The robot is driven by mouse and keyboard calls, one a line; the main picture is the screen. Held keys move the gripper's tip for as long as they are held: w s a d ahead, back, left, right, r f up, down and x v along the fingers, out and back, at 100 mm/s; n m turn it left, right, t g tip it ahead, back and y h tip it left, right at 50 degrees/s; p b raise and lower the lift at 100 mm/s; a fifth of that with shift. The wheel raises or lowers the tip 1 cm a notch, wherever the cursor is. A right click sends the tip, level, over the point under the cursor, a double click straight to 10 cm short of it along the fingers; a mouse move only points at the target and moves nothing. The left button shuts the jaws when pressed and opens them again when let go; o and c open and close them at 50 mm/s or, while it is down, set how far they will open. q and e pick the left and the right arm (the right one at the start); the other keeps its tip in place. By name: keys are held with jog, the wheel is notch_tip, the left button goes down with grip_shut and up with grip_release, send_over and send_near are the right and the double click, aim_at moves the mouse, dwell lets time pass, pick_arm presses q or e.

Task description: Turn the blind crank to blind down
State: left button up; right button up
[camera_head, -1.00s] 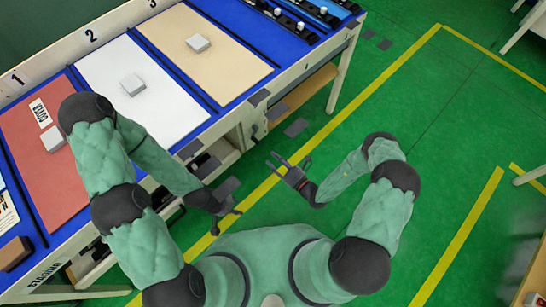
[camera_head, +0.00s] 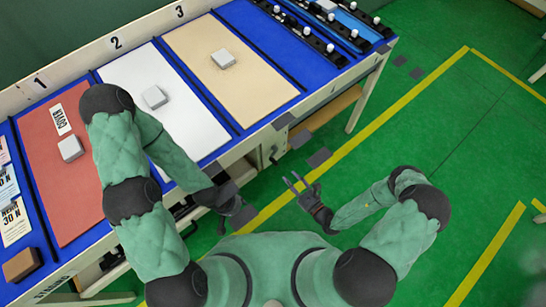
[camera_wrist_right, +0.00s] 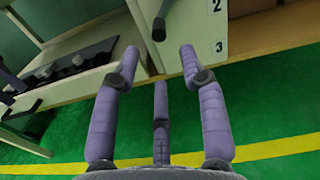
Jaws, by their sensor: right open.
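My right gripper (camera_head: 296,182) is open and empty above the green floor, to the right of the bench front. In the right wrist view its spread fingers (camera_wrist_right: 158,70) point toward a pale panel (camera_wrist_right: 192,35) marked 2 and 3. A dark handle-like part (camera_wrist_right: 159,28) sticks out from that panel, beyond the fingertips and apart from them. It may be the blind crank, but I cannot tell for sure. My left gripper (camera_head: 238,213) hangs by the bench's front edge, small and dark; its finger opening is unclear. No blind is clearly recognizable.
The blue-topped bench (camera_head: 232,117) has a red mat (camera_head: 55,190), a white mat (camera_head: 190,130) and a tan mat (camera_head: 260,90), each with a pale block. Black rails with knobs (camera_head: 305,30) lie at its far end. Open green floor (camera_head: 400,130) with yellow lines lies right.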

aim_at(274, 162)
jog(key=shift+b+x, duration=1.5)
jog(key=shift+x, duration=3.8)
grip_shut()
